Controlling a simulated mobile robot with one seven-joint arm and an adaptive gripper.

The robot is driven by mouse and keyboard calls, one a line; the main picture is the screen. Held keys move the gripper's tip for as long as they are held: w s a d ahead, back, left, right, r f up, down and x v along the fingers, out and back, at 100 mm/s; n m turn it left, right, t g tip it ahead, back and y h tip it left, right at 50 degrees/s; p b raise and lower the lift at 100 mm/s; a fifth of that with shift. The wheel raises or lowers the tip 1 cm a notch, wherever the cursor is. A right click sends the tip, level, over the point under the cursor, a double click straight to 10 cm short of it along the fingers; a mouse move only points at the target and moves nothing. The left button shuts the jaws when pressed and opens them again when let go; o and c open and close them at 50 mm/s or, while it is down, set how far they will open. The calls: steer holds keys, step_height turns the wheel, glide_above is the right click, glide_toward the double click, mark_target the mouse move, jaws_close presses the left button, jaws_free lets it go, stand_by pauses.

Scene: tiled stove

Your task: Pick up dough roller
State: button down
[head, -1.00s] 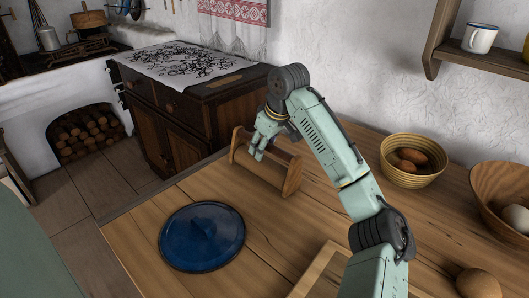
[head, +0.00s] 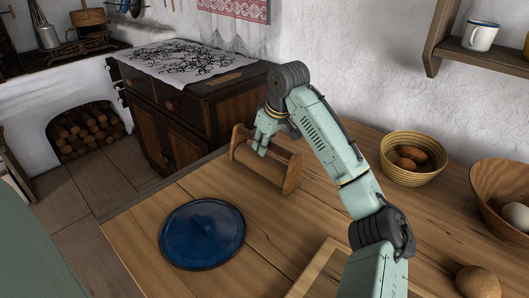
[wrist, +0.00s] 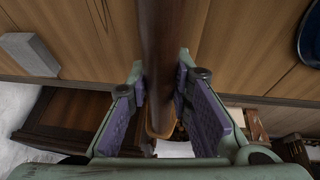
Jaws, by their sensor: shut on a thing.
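The dough roller (head: 258,166) is a wooden cylinder between two end pieces with a bar along its top. It is at the far edge of the wooden table, beside the dark cabinet. My gripper (head: 263,147) is over it from above and closed around the top bar. In the wrist view the dark bar of the dough roller (wrist: 160,38) runs between the two purple-padded fingers of my gripper (wrist: 161,78). I cannot tell for sure whether the roller is clear of the tabletop.
A dark cabinet (head: 190,125) is behind the roller. A wooden-framed board (head: 315,270) lies near my arm.

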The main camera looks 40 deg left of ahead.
steer(key=shift+r, duration=0.15)
steer(key=shift+r+b, duration=0.45)
steer(key=shift+r, duration=1)
steer(key=shift+s+r, duration=0.15)
steer(key=shift+s, duration=0.15)
steer(key=s+d+b, duration=0.1)
steer(key=s, duration=0.6)
steer(key=s+d+r+b, duration=0.1)
steer(key=s+d+b, duration=0.1)
steer(key=s, duration=0.6)
steer(key=shift+d+r, duration=0.25)
steer(key=shift+d, duration=0.05)
